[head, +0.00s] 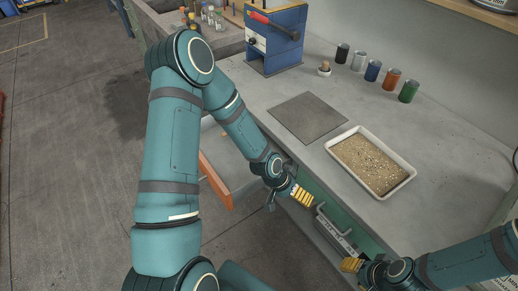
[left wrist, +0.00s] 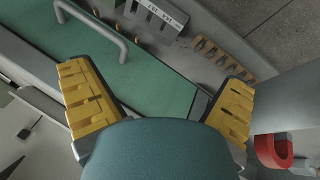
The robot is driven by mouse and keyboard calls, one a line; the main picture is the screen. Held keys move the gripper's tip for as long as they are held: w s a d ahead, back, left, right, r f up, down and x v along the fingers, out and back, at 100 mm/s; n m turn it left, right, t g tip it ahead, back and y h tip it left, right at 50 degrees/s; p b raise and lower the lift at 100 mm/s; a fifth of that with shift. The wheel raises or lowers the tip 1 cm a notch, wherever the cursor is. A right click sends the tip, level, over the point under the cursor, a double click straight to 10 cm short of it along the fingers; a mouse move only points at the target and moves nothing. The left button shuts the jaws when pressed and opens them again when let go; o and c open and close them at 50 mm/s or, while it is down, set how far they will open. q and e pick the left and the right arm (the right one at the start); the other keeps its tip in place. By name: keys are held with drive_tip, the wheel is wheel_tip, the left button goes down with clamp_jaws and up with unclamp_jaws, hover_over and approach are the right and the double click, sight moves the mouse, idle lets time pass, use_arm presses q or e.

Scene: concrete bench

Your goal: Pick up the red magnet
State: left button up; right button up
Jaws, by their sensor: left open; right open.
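The red magnet (left wrist: 272,152) is a red horseshoe shape with pale tips, low at the right edge of the left wrist view, beside a grey wall. My left gripper (head: 287,200) is open and empty in front of the bench's green front. In the left wrist view its yellow-padded fingers (left wrist: 155,82) are spread wide, and the magnet lies outside them, past the right finger. My right gripper (head: 356,267) is open at the lower right of the head view, partly hidden by its own arm.
An open drawer with an orange front (head: 214,181) juts out left of my left gripper. A tray of grit (head: 411,175), a grey plate (head: 308,117), a blue machine (head: 275,40) and several cans stand on the bench (head: 450,135).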

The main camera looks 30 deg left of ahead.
use_arm(q)
drive_tip(key=w+a+r+m+t+y, duration=0.1)
drive_tip(key=w+a+r+y, duration=0.3)
drive_tip(key=a, duration=0.7)
drive_tip(key=w+a+r+m+h, duration=0.1)
drive_tip(key=w+a+r+m, duration=0.1)
drive_tip(key=w+a, duration=0.65)
drive_tip(key=f, duration=0.2)
drive_tip(key=a+f, duration=0.1)
drive_tip(key=f, duration=0.1)
drive_tip(key=a+f, duration=0.1)
drive_tip(key=f, duration=0.1)
drive_tip(key=shift+w+a+f+b, duration=0.2)
drive_tip(key=shift+w+f+b, duration=0.15)
drive_tip(key=shift+f+b, duration=0.05)
drive_tip(key=shift+w+a+b+x, duration=0.15)
drive_tip(key=shift+b+x, duration=0.2)
drive_tip(key=shift+x, duration=1.2)
drive_tip(key=shift+w+a+b+x, duration=0.1)
drive_tip(key=shift+b+x, duration=0.25)
drive_tip(key=shift+x, duration=1.15)
drive_tip(key=shift+r, duration=0.1)
drive_tip(key=c, duration=1.2)
